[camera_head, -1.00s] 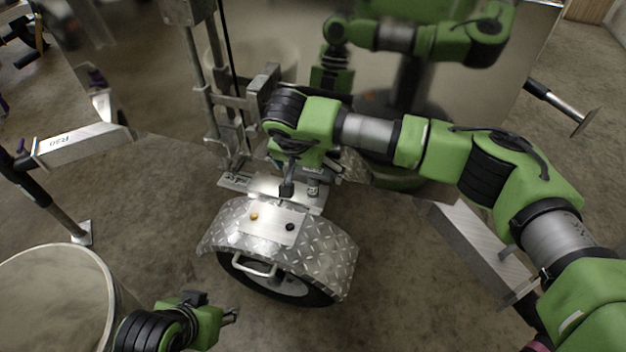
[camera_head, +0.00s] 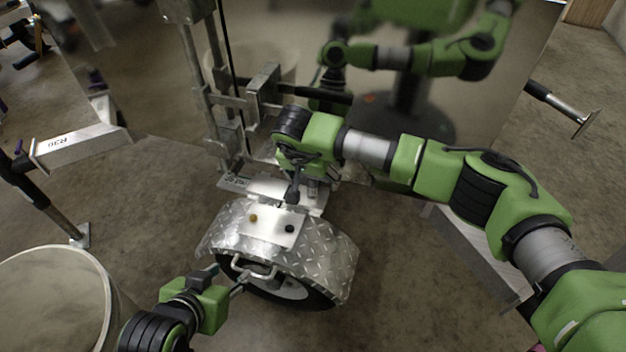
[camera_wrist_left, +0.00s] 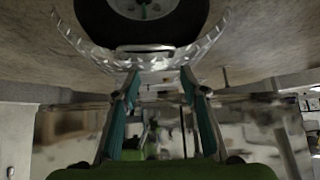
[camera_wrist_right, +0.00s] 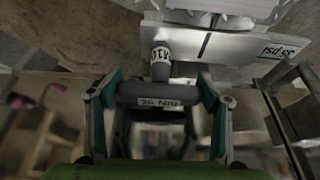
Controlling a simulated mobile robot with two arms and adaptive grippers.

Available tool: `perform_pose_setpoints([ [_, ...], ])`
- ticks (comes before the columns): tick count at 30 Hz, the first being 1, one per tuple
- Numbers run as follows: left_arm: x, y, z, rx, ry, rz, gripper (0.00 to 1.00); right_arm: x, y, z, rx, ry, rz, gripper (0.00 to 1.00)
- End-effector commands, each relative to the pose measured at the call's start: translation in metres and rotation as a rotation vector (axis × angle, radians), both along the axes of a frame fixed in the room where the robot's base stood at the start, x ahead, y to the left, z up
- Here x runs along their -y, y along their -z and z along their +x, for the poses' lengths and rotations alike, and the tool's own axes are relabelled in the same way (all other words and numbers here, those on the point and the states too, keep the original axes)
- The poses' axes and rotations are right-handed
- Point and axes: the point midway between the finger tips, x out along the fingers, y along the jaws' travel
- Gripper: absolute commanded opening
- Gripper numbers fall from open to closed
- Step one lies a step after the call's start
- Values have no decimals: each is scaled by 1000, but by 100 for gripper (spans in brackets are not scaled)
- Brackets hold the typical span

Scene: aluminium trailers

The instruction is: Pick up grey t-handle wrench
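The grey t-handle wrench (camera_wrist_right: 160,95) shows in the right wrist view, its labelled crossbar lying across the gap between my right fingertips and its stem pointing to a metal plate. In the head view the wrench (camera_head: 293,192) is a small dark grey shape over the plate behind the wheel fender, mostly hidden by my arm. My right gripper (camera_wrist_right: 161,88) is open around the crossbar; whether the fingers touch its ends I cannot tell. My left gripper (camera_head: 232,276) is open and empty, close to the white handle (camera_head: 262,272) on the fender's front; the handle (camera_wrist_left: 145,48) is ahead of its fingertips.
The diamond-plate fender (camera_head: 325,245) covers a wheel (camera_head: 290,290). A metal mast (camera_head: 205,100) and a reflective trailer wall stand behind. A large round drum (camera_head: 50,300) is at the lower left. A metal beam (camera_head: 475,245) lies at right. Floor between them is clear.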

Motion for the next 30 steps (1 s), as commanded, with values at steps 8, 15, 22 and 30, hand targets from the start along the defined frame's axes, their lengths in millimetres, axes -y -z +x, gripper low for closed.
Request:
perform_pose_setpoints([
  [8,0,0,0,-1,0,0,40,0,-1,1,2,1,0,32],
  [15,-3,5,-10,-50,-4,11,40,0,-12,1,4,1,0,32],
  [22,-15,21,-44,-202,-17,43,40,-11,-17,-32,0,-7,-1,32],
  [30,-28,35,-90,-390,-32,82,40,-33,-17,-100,1,-7,0,32],
])
